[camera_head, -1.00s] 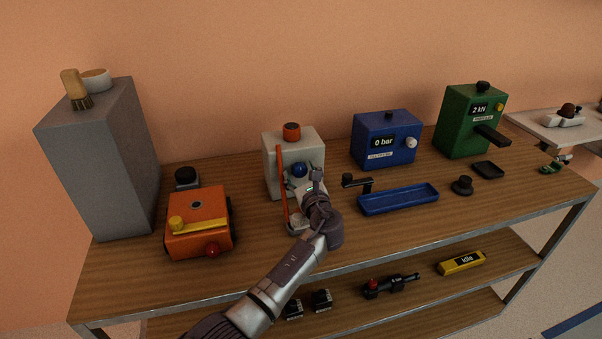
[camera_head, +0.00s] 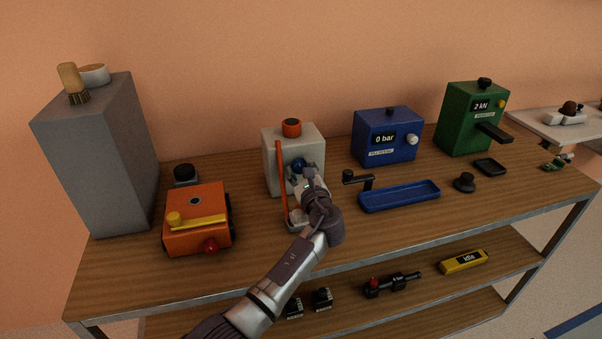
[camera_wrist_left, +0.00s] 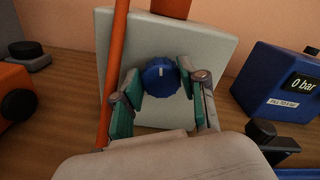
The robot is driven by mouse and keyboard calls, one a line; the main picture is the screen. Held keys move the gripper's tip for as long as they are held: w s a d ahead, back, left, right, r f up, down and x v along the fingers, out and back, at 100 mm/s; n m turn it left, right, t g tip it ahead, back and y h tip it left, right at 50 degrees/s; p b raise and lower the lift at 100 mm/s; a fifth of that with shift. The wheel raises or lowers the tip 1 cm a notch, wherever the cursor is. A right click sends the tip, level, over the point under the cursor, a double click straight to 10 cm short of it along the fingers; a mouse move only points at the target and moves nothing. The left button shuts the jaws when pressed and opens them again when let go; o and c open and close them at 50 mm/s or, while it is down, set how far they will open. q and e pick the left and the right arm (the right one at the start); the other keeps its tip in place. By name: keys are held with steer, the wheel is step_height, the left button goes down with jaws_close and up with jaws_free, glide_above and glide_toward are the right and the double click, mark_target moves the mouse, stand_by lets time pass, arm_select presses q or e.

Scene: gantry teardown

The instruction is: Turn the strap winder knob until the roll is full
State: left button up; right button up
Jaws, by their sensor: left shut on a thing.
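The strap winder is a pale grey box (camera_head: 312,146) with a blue knob on its front and an orange strap (camera_head: 280,180) hanging down its left side. An orange roll (camera_head: 291,127) sits on its top. My left gripper (camera_head: 302,172) is at the front of the box. In the left wrist view the blue knob (camera_wrist_left: 160,77), with a white mark near its top, is between the two fingers of my left gripper (camera_wrist_left: 159,85), which is shut on it. In the head view the gripper partly hides the knob. My right gripper is not in view.
An orange box with a yellow lever (camera_head: 198,222) stands to the left, beside a tall grey block (camera_head: 95,165). To the right are a blue gauge box (camera_head: 388,137), a blue tray (camera_head: 400,197) and a green press (camera_head: 472,120). Several tools lie on the lower shelf.

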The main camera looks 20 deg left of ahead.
arm_select(q)
steer(key=n+b, duration=0.2)
steer(key=n, duration=0.2)
steer(key=shift+f+b, duration=0.2)
steer(key=shift+b, duration=0.15)
steer(key=shift+n, duration=0.4)
steer(key=o, duration=1.1)
steer(key=shift+r, duration=0.1)
steer(key=shift+o, duration=0.2)
steer(key=shift+r, duration=0.1)
step_height(320, 180, up, 10)
steer(key=shift+f, duration=0.1)
